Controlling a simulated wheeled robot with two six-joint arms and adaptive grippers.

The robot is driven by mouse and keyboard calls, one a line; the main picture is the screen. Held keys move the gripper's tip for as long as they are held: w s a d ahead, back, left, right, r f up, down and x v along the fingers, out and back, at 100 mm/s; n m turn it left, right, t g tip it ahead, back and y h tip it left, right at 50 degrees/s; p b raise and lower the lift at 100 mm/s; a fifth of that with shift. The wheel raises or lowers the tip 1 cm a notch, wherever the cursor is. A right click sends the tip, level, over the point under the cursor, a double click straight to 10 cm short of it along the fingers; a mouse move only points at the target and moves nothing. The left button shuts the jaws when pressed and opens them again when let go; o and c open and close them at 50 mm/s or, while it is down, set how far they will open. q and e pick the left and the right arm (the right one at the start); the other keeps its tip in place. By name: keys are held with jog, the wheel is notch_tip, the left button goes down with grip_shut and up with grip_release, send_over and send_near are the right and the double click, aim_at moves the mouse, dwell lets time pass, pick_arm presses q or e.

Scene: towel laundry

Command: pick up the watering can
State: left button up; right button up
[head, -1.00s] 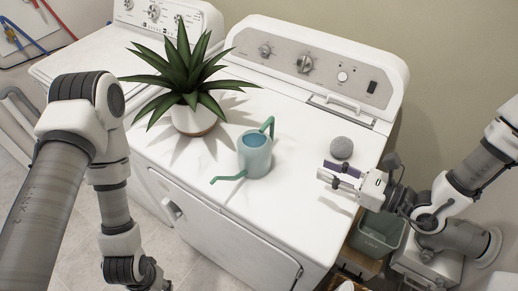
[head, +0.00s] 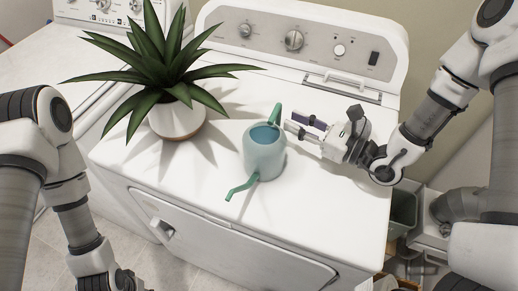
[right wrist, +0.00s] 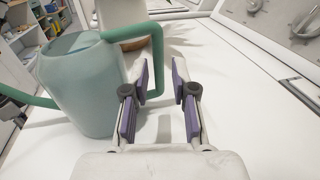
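The watering can (head: 264,156) is blue-green and stands upright on the white washer top, with its green handle (head: 276,114) toward my right gripper and its spout toward the front. My right gripper (head: 299,126) is open beside the can at handle height. In the right wrist view the can (right wrist: 82,88) stands left of the open fingers (right wrist: 162,80). The handle's upright part (right wrist: 156,72) shows in the gap between the fingertips, close to the left finger; I cannot tell if they touch. Only part of my left gripper shows at the head view's bottom edge, its fingers hidden.
A spiky plant in a white pot (head: 176,122) stands left of the can. The washer's control panel (head: 300,42) rises behind. A grey-green bin (head: 404,213) is below at the right. The washer top (head: 215,185) is bare in front of the pot.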

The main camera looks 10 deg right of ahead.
aim_at(279, 115)
jog(key=shift+w+a+r+p, duration=0.2)
jog(key=shift+w+a+p, duration=0.1)
jog(key=shift+a, duration=0.15)
jog(key=p+x, duration=0.1)
jog(key=x, duration=0.3)
jog(key=shift+w+a+f, duration=0.1)
jog(key=shift+w+a, duration=0.05)
grip_shut()
